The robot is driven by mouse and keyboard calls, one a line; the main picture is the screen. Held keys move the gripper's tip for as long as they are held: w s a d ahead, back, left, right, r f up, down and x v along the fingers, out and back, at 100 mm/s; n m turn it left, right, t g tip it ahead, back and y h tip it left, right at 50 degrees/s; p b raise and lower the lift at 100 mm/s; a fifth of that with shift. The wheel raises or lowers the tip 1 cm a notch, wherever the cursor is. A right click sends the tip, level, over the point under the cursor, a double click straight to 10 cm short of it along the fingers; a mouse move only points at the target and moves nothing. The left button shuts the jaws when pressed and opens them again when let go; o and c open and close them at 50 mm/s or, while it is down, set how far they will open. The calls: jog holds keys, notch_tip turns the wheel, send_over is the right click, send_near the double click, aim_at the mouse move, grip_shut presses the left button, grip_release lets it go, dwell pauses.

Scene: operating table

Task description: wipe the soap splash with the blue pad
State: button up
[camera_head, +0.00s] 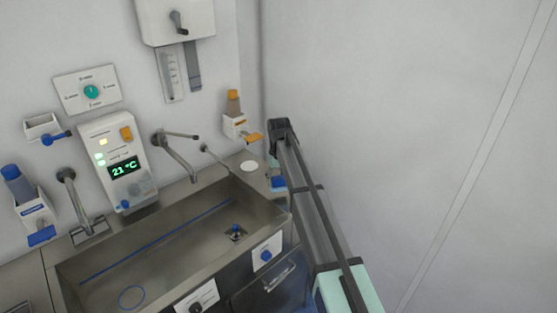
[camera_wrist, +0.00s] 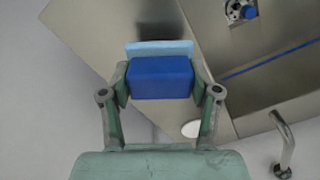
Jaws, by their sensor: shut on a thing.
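The blue pad (camera_wrist: 161,78) is held between both fingers of my gripper (camera_wrist: 161,82) in the wrist view, with a light blue layer (camera_wrist: 160,48) along its far edge. In the head view the pad (camera_head: 278,183) shows as a small blue block near the right end of the steel counter, beside my arm. A white oval patch (camera_head: 249,166), which looks like the soap splash, lies on the counter left of the pad. It also shows in the wrist view (camera_wrist: 191,129), partly behind my right finger. The pad is apart from the patch.
The sink basin (camera_head: 165,245) lies left of the pad, with a faucet (camera_head: 178,155) behind it. A wall dispenser with an orange-capped bottle (camera_head: 233,103) hangs above the patch. The plain wall (camera_head: 400,120) is to the right.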

jog(key=shift+r+p, duration=1)
jog(key=shift+r, duration=1.35)
jog(key=shift+f, duration=0.1)
